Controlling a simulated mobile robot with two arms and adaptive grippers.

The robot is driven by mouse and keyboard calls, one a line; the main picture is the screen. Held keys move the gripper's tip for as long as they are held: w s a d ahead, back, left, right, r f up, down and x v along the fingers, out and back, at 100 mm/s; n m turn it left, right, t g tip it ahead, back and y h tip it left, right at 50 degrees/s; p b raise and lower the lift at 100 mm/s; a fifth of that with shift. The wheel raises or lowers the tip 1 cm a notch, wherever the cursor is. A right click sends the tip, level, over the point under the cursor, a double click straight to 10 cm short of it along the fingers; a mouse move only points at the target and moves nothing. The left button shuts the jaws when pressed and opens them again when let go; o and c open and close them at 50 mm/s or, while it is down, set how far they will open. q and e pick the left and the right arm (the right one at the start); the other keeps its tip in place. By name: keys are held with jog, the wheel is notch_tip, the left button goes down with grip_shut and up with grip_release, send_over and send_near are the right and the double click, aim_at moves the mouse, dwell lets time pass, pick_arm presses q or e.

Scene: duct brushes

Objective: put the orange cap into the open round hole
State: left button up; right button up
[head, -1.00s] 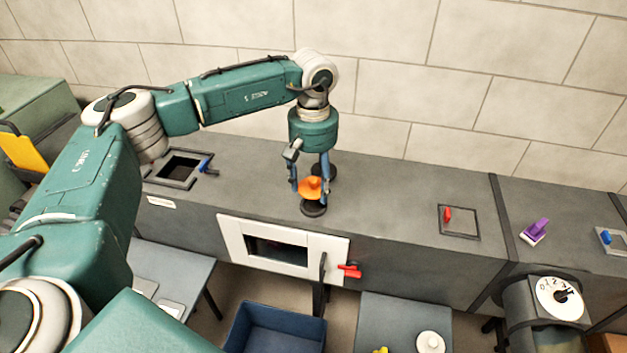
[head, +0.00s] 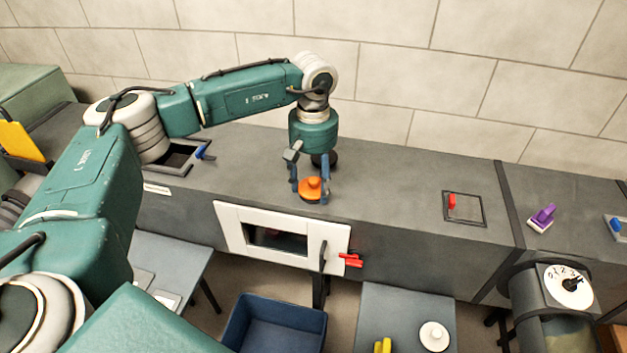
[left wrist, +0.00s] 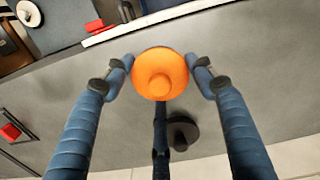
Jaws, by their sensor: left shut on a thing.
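The orange cap (head: 310,190) is a round disc with a raised knob. It is at the top of the grey duct (head: 400,200), near its front edge, and also shows in the left wrist view (left wrist: 160,75). My left gripper (head: 310,186) points down from above with its blue fingers closed around the cap's rim; it also shows in the left wrist view (left wrist: 160,78). The cap covers the spot of the front round hole, so I cannot tell whether it is fully seated. A second dark round spot (head: 323,160) lies behind it. My right gripper is out of view.
A square opening (head: 178,157) with a blue lever lies left on the duct. A red-handled hatch (head: 463,208) and a purple brush (head: 541,217) are to the right. A white-framed window (head: 230,222) is on the front face; a blue bin (head: 235,325) stands below.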

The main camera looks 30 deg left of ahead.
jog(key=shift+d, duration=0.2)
pick_arm(q)
jog(key=o, duration=1)
jog(key=shift+r, duration=0.1)
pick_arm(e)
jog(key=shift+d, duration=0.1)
